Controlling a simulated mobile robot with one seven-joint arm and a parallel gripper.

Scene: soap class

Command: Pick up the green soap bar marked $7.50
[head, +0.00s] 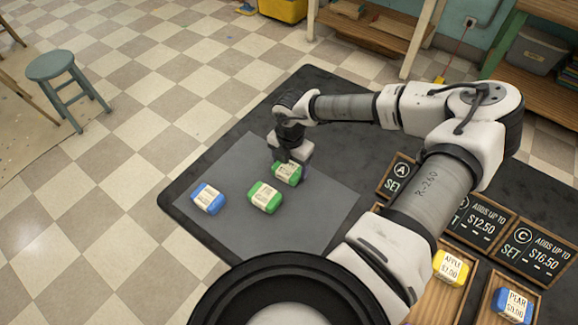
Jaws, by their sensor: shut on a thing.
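Two green soap bars with pale labels are on or over the grey mat (318,210). My gripper (292,160) points down and is shut on the farther green soap bar (286,175), covering part of its far side. I cannot tell whether this bar touches the mat. The nearer green soap bar (265,197) lies on the mat, just below and left of the gripped one. The print on both green labels is too small to read, so I cannot tell which is marked $7.50.
A blue soap bar (208,198) lies on the mat at the left. Signs for sets A (398,180), B and C (535,252) stand at the right of the dark table (325,88). A yellow bar (450,267) and a blue bar (512,305) sit in wooden trays. A stool (52,65) stands far left.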

